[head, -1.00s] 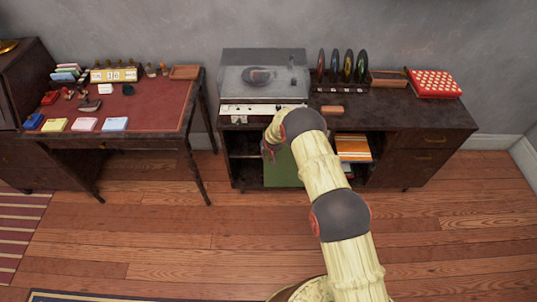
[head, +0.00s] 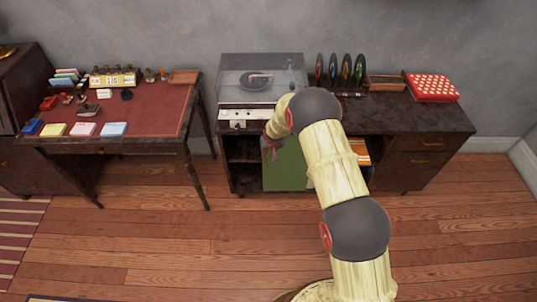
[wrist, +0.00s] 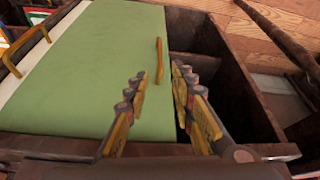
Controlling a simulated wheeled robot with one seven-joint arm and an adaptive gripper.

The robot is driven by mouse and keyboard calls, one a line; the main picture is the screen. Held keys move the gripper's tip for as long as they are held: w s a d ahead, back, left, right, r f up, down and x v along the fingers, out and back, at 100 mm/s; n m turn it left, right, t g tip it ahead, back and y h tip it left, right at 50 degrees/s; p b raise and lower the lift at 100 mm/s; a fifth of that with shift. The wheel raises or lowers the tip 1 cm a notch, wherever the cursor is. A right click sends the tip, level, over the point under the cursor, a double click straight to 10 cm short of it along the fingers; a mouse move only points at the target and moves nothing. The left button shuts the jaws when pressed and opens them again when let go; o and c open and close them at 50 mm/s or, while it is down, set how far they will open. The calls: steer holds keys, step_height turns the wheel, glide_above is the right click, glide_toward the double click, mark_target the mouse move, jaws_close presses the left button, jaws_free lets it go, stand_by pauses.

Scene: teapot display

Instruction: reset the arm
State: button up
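My arm reaches from the bottom of the head view toward the front of the dark cabinet (head: 420,150). My gripper (wrist: 160,75) is open and empty in the wrist view, its two fingers apart. In the head view it is small and partly hidden behind my wrist. A flat green panel (wrist: 90,70) on the cabinet front lies beyond the fingers; it also shows in the head view (head: 288,168). A thin orange-brown handle (wrist: 159,60) at the panel's edge appears in line with the finger gap. I cannot tell whether the fingers touch it.
An open dark compartment (wrist: 225,85) lies right of the panel in the wrist view. A turntable with a clear lid (head: 262,75), a rack of discs and a red patterned box (head: 432,86) stand on the cabinet. A red-topped desk (head: 155,110) stands left. Floor in front is mostly clear.

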steer(key=shift+s+r, duration=0.15)
steer(key=shift+r, duration=0.15)
stand_by(0.4)
steer(key=s+d+g+h, duration=0.1)
steer(key=s+d+g, duration=0.25)
steer(key=s, duration=0.95)
steer(key=s+d+r+t, duration=0.1)
steer(key=s+d+r, duration=0.3)
steer(key=s+r, duration=0.7)
steer(key=s+d+r+m+t, duration=0.1)
steer(key=s+d+r, duration=0.3)
steer(key=s+r, duration=0.7)
steer(key=s+d+r+t, duration=0.2)
steer(key=s+d+r, duration=0.2)
steer(key=s+r, duration=0.8)
step_height(320, 180, up, 11)
steer(key=shift+r+m, duration=0.1)
steer(key=shift+m, duration=0.3)
